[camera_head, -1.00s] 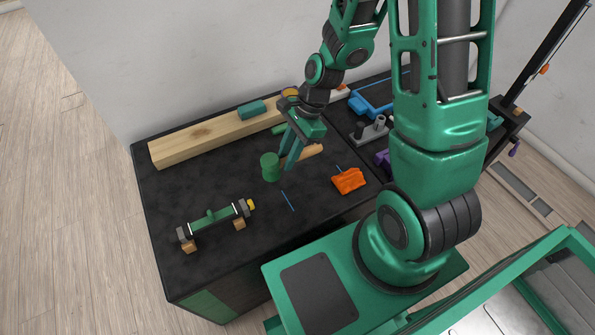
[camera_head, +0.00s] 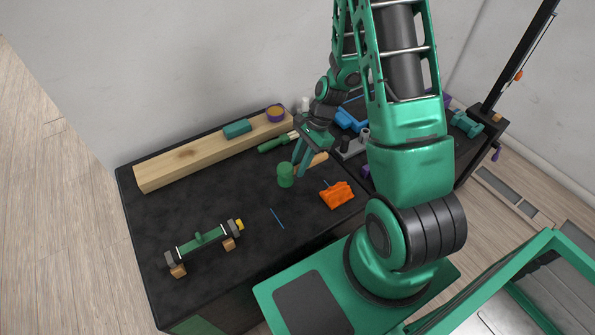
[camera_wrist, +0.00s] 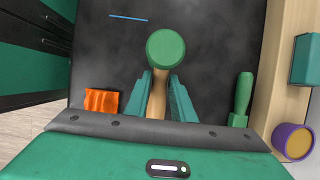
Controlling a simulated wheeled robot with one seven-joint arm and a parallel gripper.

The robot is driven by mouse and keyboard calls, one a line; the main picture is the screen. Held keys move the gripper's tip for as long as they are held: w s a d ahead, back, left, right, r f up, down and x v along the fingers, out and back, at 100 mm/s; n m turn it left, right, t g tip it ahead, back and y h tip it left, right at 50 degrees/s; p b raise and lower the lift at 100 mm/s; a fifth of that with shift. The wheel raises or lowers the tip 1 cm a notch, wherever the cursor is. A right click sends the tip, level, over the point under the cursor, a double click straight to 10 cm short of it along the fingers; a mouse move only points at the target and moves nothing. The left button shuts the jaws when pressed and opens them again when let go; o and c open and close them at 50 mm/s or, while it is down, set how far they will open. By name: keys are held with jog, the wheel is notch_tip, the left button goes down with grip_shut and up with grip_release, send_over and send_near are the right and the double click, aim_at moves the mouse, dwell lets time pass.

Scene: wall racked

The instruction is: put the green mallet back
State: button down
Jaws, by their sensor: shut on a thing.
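The green mallet has a round green head (camera_head: 286,175) and a tan wooden handle (camera_head: 316,160). My gripper (camera_head: 301,170) is shut on the mallet's handle, just behind the head. In the wrist view the green head (camera_wrist: 166,49) sits beyond the fingertips, and the handle (camera_wrist: 157,97) runs back between the two fingers (camera_wrist: 159,88). The mallet is over the dark bench top; I cannot tell whether it touches the surface. The rear of the handle is partly hidden by my gripper.
An orange cloth (camera_head: 337,195) lies near the mallet, and a thin blue stick (camera_head: 277,218) lies in front. A green-handled tool (camera_head: 272,145) lies by the wooden beam (camera_head: 200,157). A green clamp-like part on blocks (camera_head: 205,240) stands at the left. The bench middle is mostly clear.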

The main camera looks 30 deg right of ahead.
jog(key=shift+w+f, duration=0.1)
jog(key=shift+f, duration=1.75)
jog(key=c, duration=1.5)
grip_release()
jog(key=shift+f, duration=0.1)
jog(key=shift+d, duration=0.1)
jog(key=v, duration=1.1)
jog(key=s+d+r+n+h, duration=0.1)
jog(key=s+r+n, duration=0.2)
jog(key=s+r, duration=0.4)
jog(key=s+d+r+n+h, duration=0.2)
jog(key=s+r+n, duration=0.2)
jog(key=s+r, duration=0.3)
jog(key=s+d+r+n+h, duration=0.1)
jog(key=s+r+n, duration=0.3)
jog(key=s+r, duration=0.3)
jog(key=shift+s+d+r, duration=0.15)
jog(key=shift+s+d, duration=0.05)
jog(key=shift+s, duration=0.45)
jog(key=shift+s+d+r, duration=0.2)
jog(key=shift+s, duration=0.45)
